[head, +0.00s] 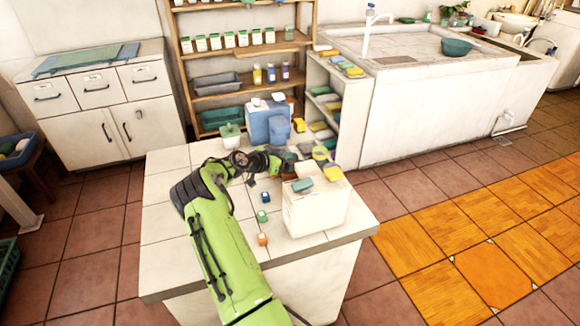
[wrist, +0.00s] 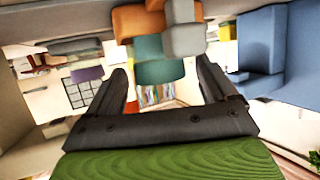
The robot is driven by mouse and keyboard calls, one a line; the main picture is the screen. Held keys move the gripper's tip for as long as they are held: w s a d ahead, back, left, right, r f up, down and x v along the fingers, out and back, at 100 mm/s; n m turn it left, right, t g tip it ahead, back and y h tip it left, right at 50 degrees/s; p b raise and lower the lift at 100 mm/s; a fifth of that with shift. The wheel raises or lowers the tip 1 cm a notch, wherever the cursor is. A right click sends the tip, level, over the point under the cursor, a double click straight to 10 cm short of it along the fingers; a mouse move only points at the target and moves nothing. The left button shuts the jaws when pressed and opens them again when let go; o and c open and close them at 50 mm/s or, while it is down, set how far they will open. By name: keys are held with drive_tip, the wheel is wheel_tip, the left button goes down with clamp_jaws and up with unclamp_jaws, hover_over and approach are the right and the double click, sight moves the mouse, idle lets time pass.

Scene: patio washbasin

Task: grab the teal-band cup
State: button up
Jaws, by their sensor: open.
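My gripper (head: 287,163) is over the far part of the tiled counter, between the blue jug and the white box; its fingers are small and partly hidden in the head view. In the wrist view its two dark fingers (wrist: 160,72) are spread apart. Teal, orange and grey shapes (wrist: 150,47) show between and beyond the fingertips; I cannot tell whether one is the teal-band cup. Small objects stand in a row on the counter: a dark blue one (head: 265,197), a green one (head: 262,216) and an orange one (head: 262,239). No band can be made out clearly.
A white box (head: 318,212) with a teal block (head: 302,185) on top stands right of my gripper. A blue jug (head: 267,122) and a green-topped white container (head: 231,137) stand at the back. The counter's left front (head: 165,255) is clear.

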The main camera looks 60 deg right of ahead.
drive_tip(key=shift+x, duration=0.85)
drive_tip(key=shift+a, duration=0.1)
drive_tip(key=shift+c, duration=0.3)
drive_tip(key=c, duration=1.1)
